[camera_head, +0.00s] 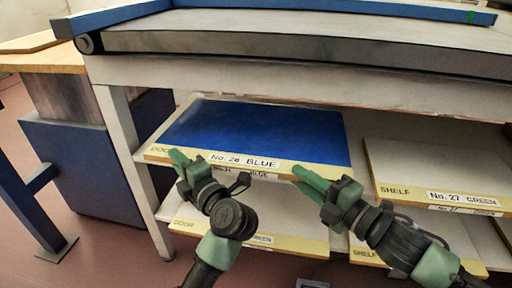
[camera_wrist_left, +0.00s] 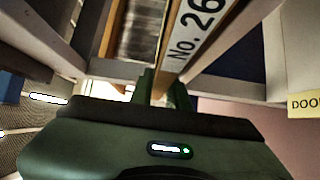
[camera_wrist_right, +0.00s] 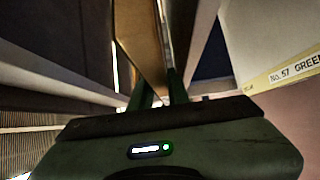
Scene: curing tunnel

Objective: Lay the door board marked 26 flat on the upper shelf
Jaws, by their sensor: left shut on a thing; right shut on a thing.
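The door board marked 26 (camera_head: 262,129) has a blue top and a pale wooden front edge labelled "No. 26 BLUE". It lies roughly level in the left bay of the upper shelf, its front edge near the shelf's front. I cannot tell whether it rests fully on the shelf. My left gripper (camera_head: 178,160) is shut on the front edge near its left end; the "No. 26" label shows in the left wrist view (camera_wrist_left: 197,25). My right gripper (camera_head: 300,176) is shut on the same edge near its right end; the edge also shows in the right wrist view (camera_wrist_right: 142,45).
A board labelled "No. 27 GREEN" (camera_head: 440,170) lies in the bay to the right. Another door board (camera_head: 290,228) lies on the lower shelf below my grippers. The conveyor table (camera_head: 300,48) overhangs the shelves. A rack upright (camera_head: 130,150) stands at the left.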

